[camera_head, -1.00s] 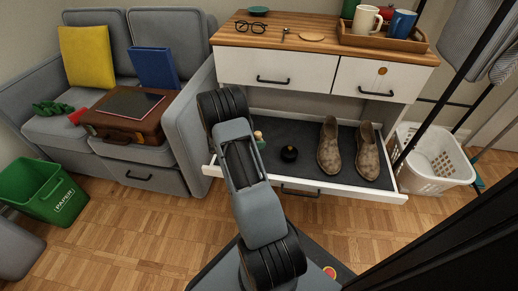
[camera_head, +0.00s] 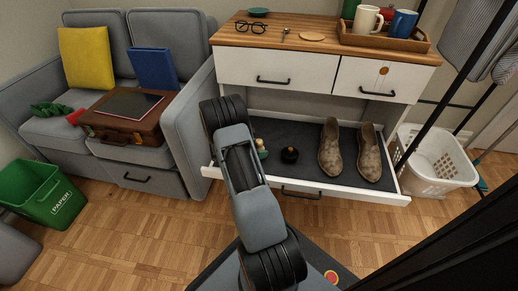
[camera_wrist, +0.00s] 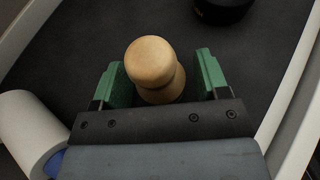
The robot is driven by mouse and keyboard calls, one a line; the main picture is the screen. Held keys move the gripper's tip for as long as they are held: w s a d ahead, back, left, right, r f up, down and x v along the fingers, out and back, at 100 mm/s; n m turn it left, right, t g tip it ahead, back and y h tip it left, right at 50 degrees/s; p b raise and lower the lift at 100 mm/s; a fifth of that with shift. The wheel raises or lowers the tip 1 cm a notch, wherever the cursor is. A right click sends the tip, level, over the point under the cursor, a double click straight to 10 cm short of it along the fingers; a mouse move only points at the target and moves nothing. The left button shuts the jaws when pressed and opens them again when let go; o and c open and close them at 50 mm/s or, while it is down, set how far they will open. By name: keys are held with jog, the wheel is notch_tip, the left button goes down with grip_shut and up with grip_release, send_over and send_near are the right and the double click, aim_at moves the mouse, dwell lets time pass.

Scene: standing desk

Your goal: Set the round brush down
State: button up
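The round brush (camera_wrist: 152,68), with a pale wooden knob on top, stands between the green fingers of my gripper (camera_wrist: 162,82) in the wrist view. A dark gap shows between the knob and the right finger; the left finger is close beside it. The gripper looks open around the brush. The brush's lower part and bristles are hidden. In the head view the brush (camera_head: 261,144) shows just right of my arm, over the left part of the open drawer (camera_head: 328,187), with the gripper mostly hidden.
A black round object (camera_head: 289,154) and a pair of brown shoes (camera_head: 331,150) are in the drawer, right of the brush. A white roll with a blue core (camera_wrist: 32,132) lies left of my gripper. The drawer's white rim is close on the right in the wrist view.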

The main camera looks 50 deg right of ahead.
jog(key=shift+r, duration=0.1)
jog(key=shift+w+a+r, duration=0.1)
jog(key=shift+r, duration=0.1)
jog(key=p+v, duration=0.4)
jog(key=v, duration=0.7)
jog(key=shift+a, duration=0.15)
jog(key=shift+a+r, duration=0.35)
jog(key=shift+r, duration=0.05)
jog(key=s+a+r+m+t+y, duration=0.2)
jog(key=s+a+r+m+y, duration=0.2)
jog(key=a+r, duration=0.2)
jog(key=s+a+r+m+t+y, duration=0.3)
jog(key=s+a+r+m+y, duration=0.1)
jog(key=a, duration=0.5)
jog(key=s+a+r+m+t+y, duration=0.2)
jog(key=s+a+r+m+y, duration=0.2)
jog(key=a+r, duration=0.4)
jog(key=shift+s+a+m+t+y, duration=0.3)
jog(key=shift+s+m, duration=0.6)
jog(key=shift+s, duration=0.1)
jog(key=shift+r, duration=0.15)
